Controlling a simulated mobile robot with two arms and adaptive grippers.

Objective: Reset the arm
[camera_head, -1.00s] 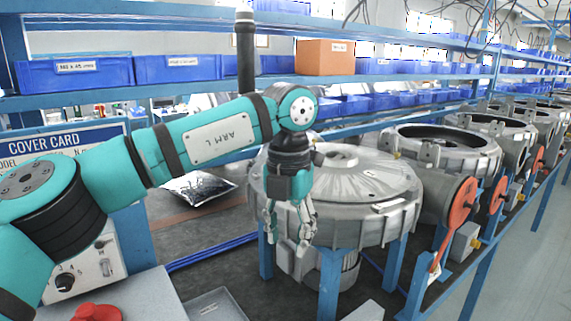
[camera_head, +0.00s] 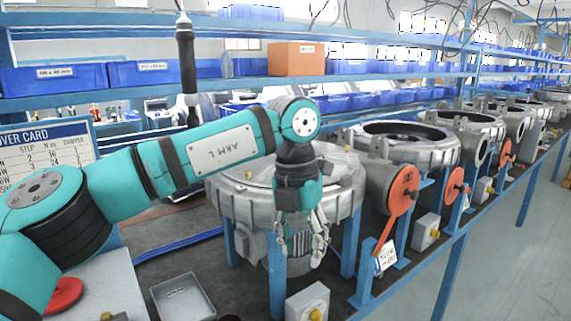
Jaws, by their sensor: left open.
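My left arm, teal with black joints and marked "ARM L", comes in from the left. Its left gripper (camera_head: 302,250) hangs with fingers pointing down and is open, with nothing seen between the fingers. In the picture it overlaps the front of the nearest grey blower housing (camera_head: 238,208); I cannot tell how far apart they are. The housing sits on blue legs and its top is partly hidden behind my arm. My right gripper is out of view.
A grey tray (camera_head: 155,292) and a box with a yellow knob (camera_head: 308,300) are near the front edge. A red lever (camera_head: 397,195) sticks out to the right of the nearest housing. More housings line the bench. Shelves with blue bins (camera_head: 55,78) and an orange-brown box (camera_head: 292,59) run behind.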

